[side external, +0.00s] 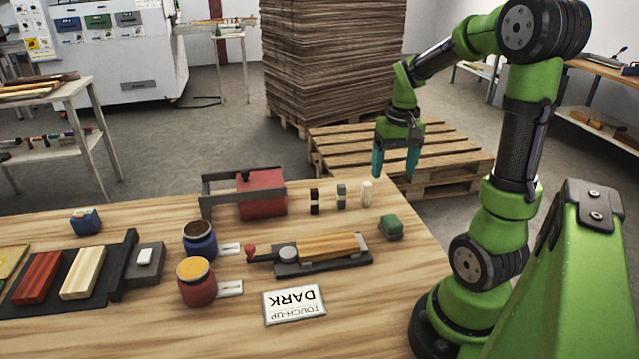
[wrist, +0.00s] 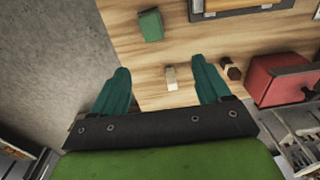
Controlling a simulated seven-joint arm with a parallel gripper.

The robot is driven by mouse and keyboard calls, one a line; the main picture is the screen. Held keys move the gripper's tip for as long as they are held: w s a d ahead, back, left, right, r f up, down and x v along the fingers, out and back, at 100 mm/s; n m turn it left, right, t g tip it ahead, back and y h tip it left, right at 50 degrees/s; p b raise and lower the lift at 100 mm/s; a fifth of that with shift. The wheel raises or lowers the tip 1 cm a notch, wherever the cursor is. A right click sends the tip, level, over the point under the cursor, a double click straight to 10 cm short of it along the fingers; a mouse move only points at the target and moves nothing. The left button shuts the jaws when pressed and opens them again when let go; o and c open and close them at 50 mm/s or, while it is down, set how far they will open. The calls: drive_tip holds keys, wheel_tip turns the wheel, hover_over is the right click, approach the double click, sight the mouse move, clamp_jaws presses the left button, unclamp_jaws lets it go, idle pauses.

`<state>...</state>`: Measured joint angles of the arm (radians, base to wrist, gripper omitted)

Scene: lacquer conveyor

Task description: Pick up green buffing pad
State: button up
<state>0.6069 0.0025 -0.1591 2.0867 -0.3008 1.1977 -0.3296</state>
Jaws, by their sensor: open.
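The green buffing pad (side external: 391,227) is a small green block on the wooden table, near its right edge and just right of the clamped wooden piece. It also shows at the top of the wrist view (wrist: 151,26), ahead of my fingertips. My gripper (side external: 395,172) is raised above the far right part of the table, beyond the pad and apart from it. In the wrist view my gripper (wrist: 163,68) has its two teal fingers spread wide with nothing held between them.
A black fixture (side external: 290,270) holding a wooden piece lies left of the pad. A red box (side external: 262,195) stands farther back. The table's right edge is close to the pad.

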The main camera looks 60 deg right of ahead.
drive_tip(key=d, duration=0.1)
drive_tip(key=n, duration=0.1)
hover_over(391, 219)
drive_tip(key=f, duration=1)
drive_tip(key=shift+w+d+f, duration=0.1)
drive_tip(key=shift+w+f, duration=0.1)
drive_tip(key=shift+f, duration=0.15)
drive_tip(key=shift+s+f, duration=0.15)
drive_tip(key=shift+f, duration=2.7)
drive_tip(key=c, duration=1)
wheel_tip(391, 219, up, 10)
drive_tip(key=shift+r, duration=0.1)
drive_tip(key=shift+c, duration=0.3)
